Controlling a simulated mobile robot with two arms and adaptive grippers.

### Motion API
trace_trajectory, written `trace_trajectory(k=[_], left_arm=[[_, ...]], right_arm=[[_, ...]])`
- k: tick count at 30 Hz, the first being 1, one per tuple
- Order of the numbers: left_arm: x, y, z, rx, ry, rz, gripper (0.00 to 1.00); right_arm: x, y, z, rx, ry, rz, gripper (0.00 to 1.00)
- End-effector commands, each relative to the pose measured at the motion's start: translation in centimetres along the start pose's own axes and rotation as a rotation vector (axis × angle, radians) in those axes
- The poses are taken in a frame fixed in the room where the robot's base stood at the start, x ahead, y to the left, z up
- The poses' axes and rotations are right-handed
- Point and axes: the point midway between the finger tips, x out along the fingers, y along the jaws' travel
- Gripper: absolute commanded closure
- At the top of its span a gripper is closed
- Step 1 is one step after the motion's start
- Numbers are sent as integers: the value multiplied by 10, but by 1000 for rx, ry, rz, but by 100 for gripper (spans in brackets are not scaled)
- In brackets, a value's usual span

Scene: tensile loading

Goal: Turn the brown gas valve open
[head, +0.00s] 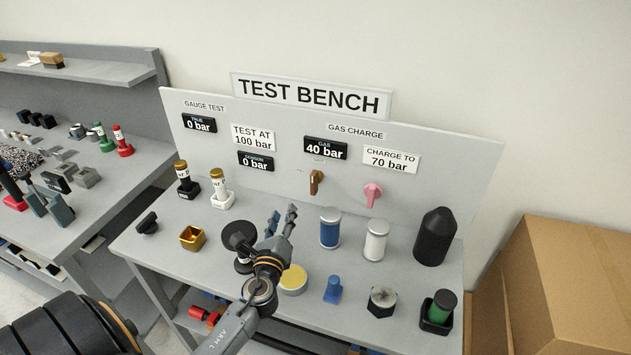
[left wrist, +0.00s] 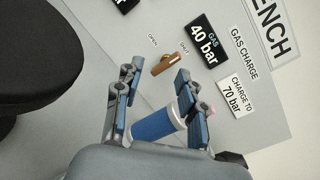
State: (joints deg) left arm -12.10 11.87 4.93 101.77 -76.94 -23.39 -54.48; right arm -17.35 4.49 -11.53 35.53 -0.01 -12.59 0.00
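The brown gas valve (head: 316,182) is a small lever on the upright panel, below the GAS display reading 40 bar. In the left wrist view the valve (left wrist: 169,64) lies beyond the fingertips, below small OPEN and SHUT labels. My left gripper (head: 283,219) is over the bench, in front of and left of the valve, apart from it. The left wrist view shows its two fingers (left wrist: 157,86) spread, with nothing held between them. A blue cylinder (head: 330,230) stands on the bench right of the gripper; it shows behind the fingers in the wrist view. My right gripper is not visible.
A pink valve (head: 372,194) sits right of the brown one. A white cylinder (head: 375,240) and a black one (head: 435,237) stand further right. A dark round-topped object (head: 239,236) is close left of the gripper. Cardboard boxes (head: 570,275) stand right of the bench.

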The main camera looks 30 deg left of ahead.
Motion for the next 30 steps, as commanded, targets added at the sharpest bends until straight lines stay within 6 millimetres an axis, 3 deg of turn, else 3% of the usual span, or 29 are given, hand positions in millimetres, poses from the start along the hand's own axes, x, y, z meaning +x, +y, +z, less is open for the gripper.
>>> trace_trajectory(k=[3,9,14,30], left_arm=[[21,-8,-12,344,30,-115,60],[34,-10,-28,615,68,-200,60],[48,-13,-31,633,71,-207,60],[150,-29,-45,628,69,-205,60]], right_arm=[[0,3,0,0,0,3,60],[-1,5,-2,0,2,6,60],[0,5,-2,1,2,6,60],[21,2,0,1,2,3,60]])
